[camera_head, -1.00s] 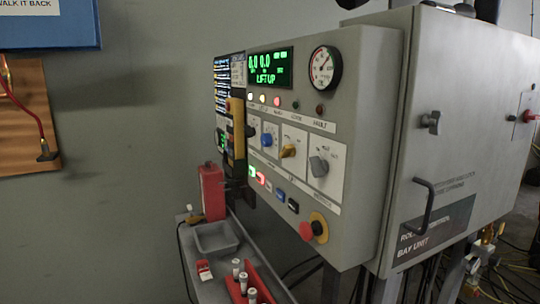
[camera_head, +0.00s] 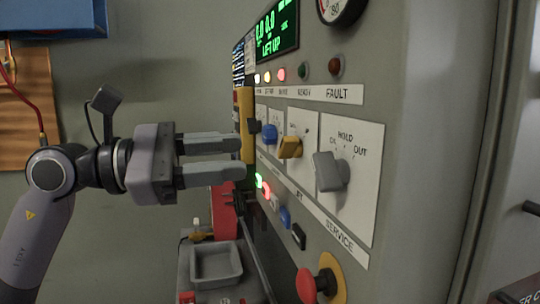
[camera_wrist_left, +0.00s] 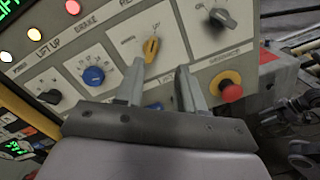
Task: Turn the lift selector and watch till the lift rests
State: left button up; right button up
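The lift selector is the yellow knob (camera_head: 290,147) on the grey control panel (camera_head: 420,150). Its label, partly readable, looks like "LIFT". It also shows in the wrist view (camera_wrist_left: 151,48), turned towards the "UP" side of its plate. My left gripper (camera_head: 243,158) comes in from the left with its two fingers apart and empty. In the wrist view its fingers (camera_wrist_left: 158,78) point at the panel just below the yellow knob, apart from it. The green display (camera_head: 276,38) reads "LIFT UP". My right gripper is not in view.
A blue knob (camera_head: 269,135) and a grey service knob (camera_head: 331,171) flank the yellow one. Push buttons (camera_head: 285,217) sit below, with a red stop button (camera_head: 312,287) on a yellow base. A grey tray (camera_head: 216,266) stands below left.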

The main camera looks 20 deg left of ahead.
aim_at(280, 147)
pick_arm(q)
jog(key=shift+m+t+y, duration=0.3)
jog(key=shift+y, duration=0.1)
jog(key=x, duration=0.1)
jog(key=p+x, duration=0.1)
jog(key=x, duration=0.3)
jog(key=shift+w+a+r+p, duration=0.15)
jog(key=shift+w+r+p, duration=0.15)
jog(key=shift+w+r, duration=0.1)
jog(key=shift+w+d+f, duration=0.1)
jog(key=shift+w+d, duration=0.3)
jog(key=shift+d, duration=0.15)
grip_shut()
